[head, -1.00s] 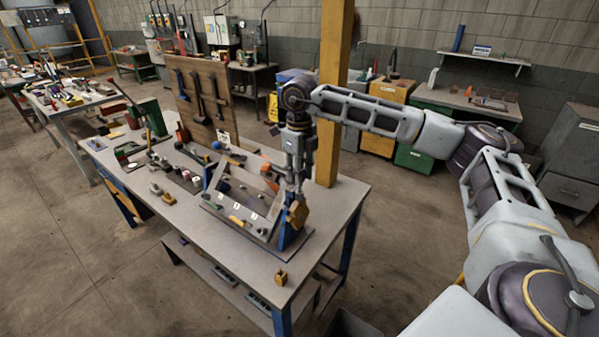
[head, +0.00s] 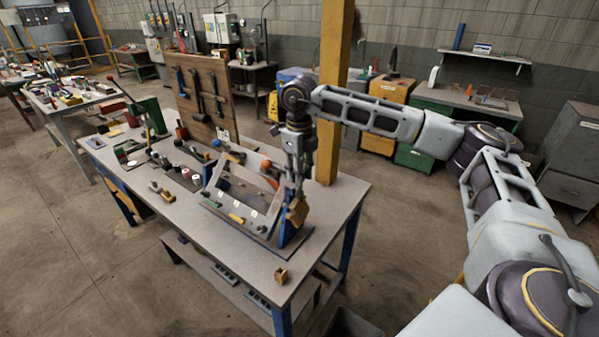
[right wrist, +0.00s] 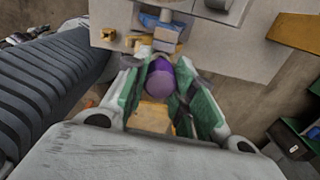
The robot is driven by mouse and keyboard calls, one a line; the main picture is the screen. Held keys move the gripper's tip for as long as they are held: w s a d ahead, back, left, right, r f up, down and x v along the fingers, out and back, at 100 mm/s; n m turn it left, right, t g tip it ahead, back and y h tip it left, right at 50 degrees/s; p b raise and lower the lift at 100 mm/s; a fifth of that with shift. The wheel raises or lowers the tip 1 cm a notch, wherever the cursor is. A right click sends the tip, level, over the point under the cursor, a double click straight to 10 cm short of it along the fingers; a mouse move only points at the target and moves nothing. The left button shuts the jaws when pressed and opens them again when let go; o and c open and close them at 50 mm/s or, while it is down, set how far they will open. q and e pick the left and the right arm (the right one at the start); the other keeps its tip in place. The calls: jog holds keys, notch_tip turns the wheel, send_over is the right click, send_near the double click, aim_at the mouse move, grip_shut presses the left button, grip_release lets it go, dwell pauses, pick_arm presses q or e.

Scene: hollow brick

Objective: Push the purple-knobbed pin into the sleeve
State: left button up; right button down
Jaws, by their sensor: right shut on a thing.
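My right gripper (head: 293,178) points down over the near right end of the grey fixture on the workbench. In the right wrist view its green-padded fingers (right wrist: 158,92) are shut on the purple knob (right wrist: 160,77), one on each side. The pin's shaft below the knob is hidden by the knob and fingers. A yellow block (head: 297,211) sits at the fixture's end just below the fingers, beside a blue upright (head: 286,232). I cannot make out the sleeve's opening or how deep the pin sits. My left gripper is not in view.
The fixture's grey frame (head: 216,178) rises left of the gripper, with an orange ball (head: 266,166) close by. Several small parts lie farther left on the bench. A small yellow block (head: 281,275) stands near the front corner. A yellow post (head: 335,90) stands behind the gripper.

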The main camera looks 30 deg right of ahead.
jog(key=shift+f+b, duration=1)
jog(key=shift+f, duration=0.6)
dwell(1.2)
jog(key=c, duration=1.1)
grip_release()
jog(key=shift+r, duration=0.15)
jog(key=shift+r, duration=5.9)
jog(key=shift+f, duration=0.1)
